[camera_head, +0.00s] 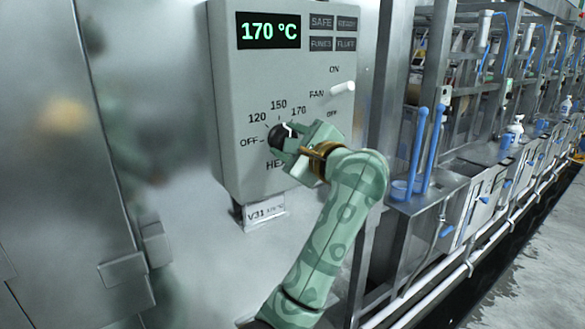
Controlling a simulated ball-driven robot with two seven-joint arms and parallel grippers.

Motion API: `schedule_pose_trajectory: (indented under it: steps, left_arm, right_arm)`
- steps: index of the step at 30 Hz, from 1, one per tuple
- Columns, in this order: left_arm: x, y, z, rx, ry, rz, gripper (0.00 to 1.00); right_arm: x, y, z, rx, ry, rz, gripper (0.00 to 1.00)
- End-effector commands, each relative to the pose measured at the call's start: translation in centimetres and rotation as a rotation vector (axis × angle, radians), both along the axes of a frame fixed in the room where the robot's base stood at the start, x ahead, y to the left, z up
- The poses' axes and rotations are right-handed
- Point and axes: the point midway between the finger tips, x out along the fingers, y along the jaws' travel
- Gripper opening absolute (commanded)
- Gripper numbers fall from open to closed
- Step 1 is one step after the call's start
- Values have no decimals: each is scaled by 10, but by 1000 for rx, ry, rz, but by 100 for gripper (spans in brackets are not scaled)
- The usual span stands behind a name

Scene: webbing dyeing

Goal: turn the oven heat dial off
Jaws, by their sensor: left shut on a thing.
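The grey oven control box (226,101) hangs on the metal oven wall. Its green display (270,31) reads 170 °C. The black heat dial (277,138) sits low on the box, ringed by OFF, 120, 150 and 170 marks. My left gripper (286,139), on a green patterned arm rising from the bottom, is shut on the dial from the right. The jaws hide the dial's right part. A white mark near its top right seems to point toward 170, but it is partly covered. My right gripper is out of view.
A white fan lever (343,88) sticks out at the box's right, above my gripper. A V31 label (265,211) is below the box. Metal frames with blue handles (434,148) line the right side. Bare oven wall lies left of the box.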

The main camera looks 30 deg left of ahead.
Motion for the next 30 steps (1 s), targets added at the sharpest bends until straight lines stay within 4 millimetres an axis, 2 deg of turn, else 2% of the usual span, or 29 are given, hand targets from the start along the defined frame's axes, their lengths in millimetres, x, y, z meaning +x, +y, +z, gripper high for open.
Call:
schedule_pose_trajectory:
  steps: [1, 12, 30]
  left_arm:
    - [2, 0, -11, -19, -40, 1, 23]
    - [2, 0, -10, -153, -363, 0, 23]
    - [2, 0, -10, -372, -888, 0, 23]
  right_arm:
    - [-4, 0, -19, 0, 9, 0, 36]
    - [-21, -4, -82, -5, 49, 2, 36]
    - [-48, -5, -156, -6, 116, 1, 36]
